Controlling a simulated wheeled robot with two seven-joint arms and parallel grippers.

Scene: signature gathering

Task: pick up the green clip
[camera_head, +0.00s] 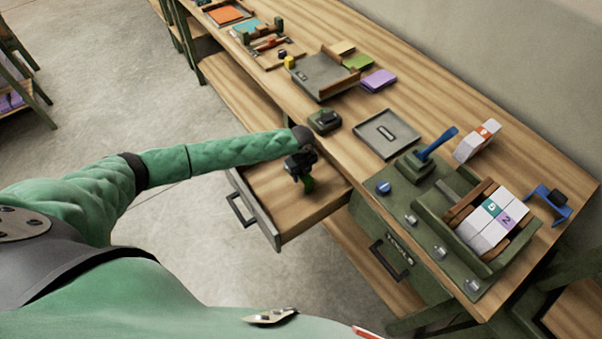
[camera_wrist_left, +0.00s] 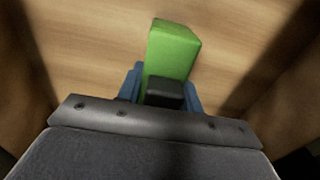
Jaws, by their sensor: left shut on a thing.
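The green clip (camera_wrist_left: 172,50) is a bright green block between my left fingers in the left wrist view, with the wooden drawer floor behind it. My left gripper is shut on the clip. Its fingers hide part of the clip. I cannot tell whether the clip touches the drawer floor. My right gripper is not in view.
The wooden table holds a grey tray (camera_head: 387,134), a stamp with a blue handle (camera_head: 437,144), and a dark green box with white blocks (camera_head: 478,222). A dark green pad (camera_head: 324,121) lies near the table edge behind my gripper. The drawer's front and side walls surround the gripper.

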